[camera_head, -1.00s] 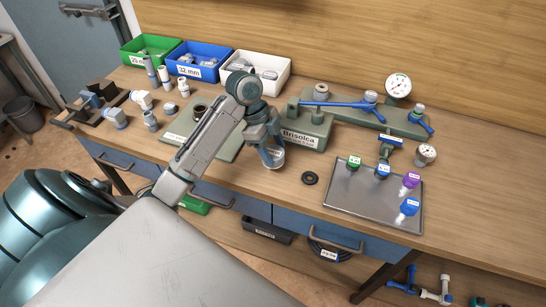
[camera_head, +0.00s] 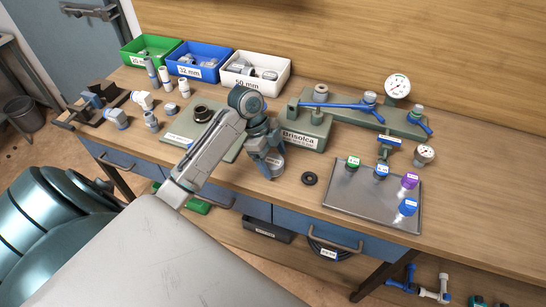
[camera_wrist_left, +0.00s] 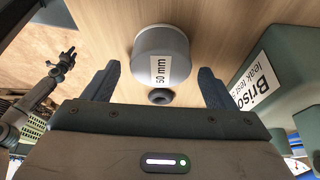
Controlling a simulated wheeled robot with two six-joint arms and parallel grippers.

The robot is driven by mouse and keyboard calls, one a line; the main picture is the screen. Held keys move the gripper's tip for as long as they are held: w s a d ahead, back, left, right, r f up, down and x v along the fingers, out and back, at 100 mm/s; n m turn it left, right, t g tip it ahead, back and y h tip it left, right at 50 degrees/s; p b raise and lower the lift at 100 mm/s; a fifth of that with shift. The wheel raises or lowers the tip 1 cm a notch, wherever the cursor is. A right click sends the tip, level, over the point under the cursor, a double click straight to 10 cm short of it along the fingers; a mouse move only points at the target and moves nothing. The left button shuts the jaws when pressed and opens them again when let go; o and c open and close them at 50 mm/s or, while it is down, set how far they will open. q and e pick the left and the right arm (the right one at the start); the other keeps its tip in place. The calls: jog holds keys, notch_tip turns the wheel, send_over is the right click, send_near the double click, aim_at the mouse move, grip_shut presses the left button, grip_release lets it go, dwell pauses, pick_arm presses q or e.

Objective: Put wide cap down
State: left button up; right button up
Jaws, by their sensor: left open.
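The wide cap is a grey cup-shaped piece with a "50 mm" label. In the left wrist view the wide cap (camera_wrist_left: 150,45) is between and beyond my open fingers, with a gap on each side. In the head view the wide cap (camera_head: 275,169) is partly hidden by the fingers and appears to stand on the wooden bench (camera_head: 470,195), in front of the green Brisolca block (camera_head: 308,130). My left gripper (camera_head: 268,152) is just above and around it, pointing down.
A black ring (camera_head: 310,178) lies right of the cap. A metal tray (camera_head: 350,200) with several coloured caps is farther right. Green (camera_head: 133,60), blue (camera_head: 186,72) and white (camera_head: 242,83) bins stand at the back. A green plate (camera_head: 228,150) lies left of the arm.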

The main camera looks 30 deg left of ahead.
pick_arm(q)
jog(key=b+v, duration=0.1)
jog(key=v, duration=1.1)
jog(key=shift+r+b, duration=0.15)
jog(key=shift+b, duration=0.2)
